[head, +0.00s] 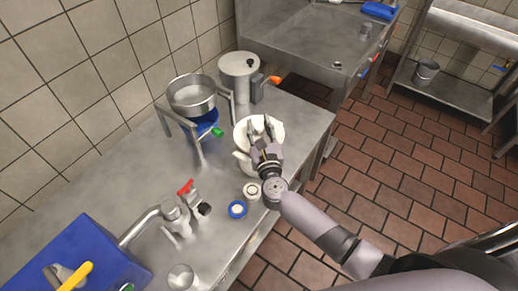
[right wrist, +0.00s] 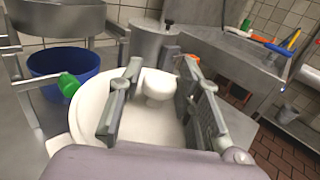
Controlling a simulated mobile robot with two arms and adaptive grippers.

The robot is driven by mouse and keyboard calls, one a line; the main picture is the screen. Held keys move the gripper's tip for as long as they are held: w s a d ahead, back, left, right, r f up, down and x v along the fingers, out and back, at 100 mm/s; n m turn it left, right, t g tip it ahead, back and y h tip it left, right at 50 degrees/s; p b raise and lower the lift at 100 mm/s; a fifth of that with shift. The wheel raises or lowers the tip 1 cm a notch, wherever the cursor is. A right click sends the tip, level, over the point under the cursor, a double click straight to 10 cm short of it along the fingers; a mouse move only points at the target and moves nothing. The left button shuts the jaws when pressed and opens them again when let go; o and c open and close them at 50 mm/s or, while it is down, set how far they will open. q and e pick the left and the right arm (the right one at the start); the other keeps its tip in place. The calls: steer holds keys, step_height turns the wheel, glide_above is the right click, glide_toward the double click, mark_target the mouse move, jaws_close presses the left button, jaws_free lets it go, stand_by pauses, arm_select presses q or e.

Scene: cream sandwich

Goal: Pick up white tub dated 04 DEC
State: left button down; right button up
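A wide, round white vessel or lid (head: 242,132) stands near the front right of the steel table; it also shows in the right wrist view (right wrist: 90,120). A small white knob-like piece (right wrist: 158,85) rises from its far side. My right gripper (head: 262,124) is over this white vessel, fingers apart, one on each side of its middle in the right wrist view (right wrist: 160,95). I see nothing held between them. A small white jar (head: 252,191) stands left of my right wrist. No date is legible on any white container, so I cannot tell which is dated 04 DEC. My left gripper is out of view.
A metal pot (head: 192,97) sits on a stand above a blue tub (head: 204,125). A steel canister (head: 238,75) stands behind.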

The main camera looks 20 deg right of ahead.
jaws_close()
steer(key=shift+r, duration=0.1)
stand_by(0.5)
